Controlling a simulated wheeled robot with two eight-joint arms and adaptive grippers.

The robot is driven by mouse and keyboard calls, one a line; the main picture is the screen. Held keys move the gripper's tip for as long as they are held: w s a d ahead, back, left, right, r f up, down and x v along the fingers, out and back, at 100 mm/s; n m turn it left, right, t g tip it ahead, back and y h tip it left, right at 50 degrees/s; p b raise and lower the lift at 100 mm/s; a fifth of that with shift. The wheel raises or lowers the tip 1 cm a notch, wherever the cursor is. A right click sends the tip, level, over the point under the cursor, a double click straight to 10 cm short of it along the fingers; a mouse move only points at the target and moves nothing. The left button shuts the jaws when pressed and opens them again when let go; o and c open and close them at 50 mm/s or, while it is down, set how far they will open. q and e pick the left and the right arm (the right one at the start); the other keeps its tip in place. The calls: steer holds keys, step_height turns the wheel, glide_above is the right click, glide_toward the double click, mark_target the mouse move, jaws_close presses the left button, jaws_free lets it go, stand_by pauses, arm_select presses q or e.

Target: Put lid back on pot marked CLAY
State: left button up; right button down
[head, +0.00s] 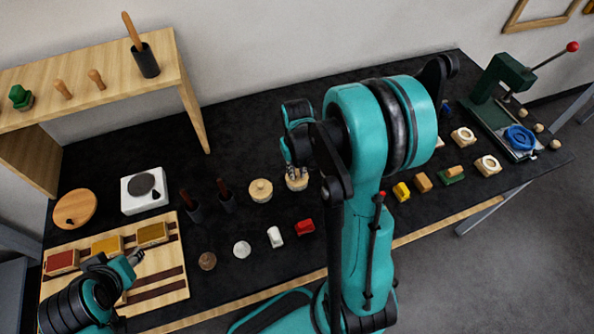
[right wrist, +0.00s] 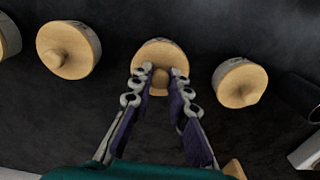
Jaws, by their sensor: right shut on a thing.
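My right gripper (head: 294,157) is over a round wooden pot (head: 297,183) near the middle of the black table. In the right wrist view, its two fingers (right wrist: 160,78) are shut on the knob of the pale wooden lid (right wrist: 158,54). I cannot tell whether the lid rests on the pot or is just above it. Similar lidded pots stand to its left (right wrist: 68,50) and right (right wrist: 238,82) in that view. No CLAY marking is readable. My left gripper (head: 130,262) is over the wooden tray at the lower left; its jaw opening is unclear.
The wooden tray (head: 172,279) bears coloured blocks. A green press (head: 500,85) stands at the right. My right arm hides part of the table.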

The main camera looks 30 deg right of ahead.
stand_by(0.3)
steer(key=c, duration=0.9)
jaws_free()
steer(key=shift+r, duration=0.1)
steer(key=shift+r+p, duration=2.6)
steer(key=shift+r, duration=0.85)
jaws_close()
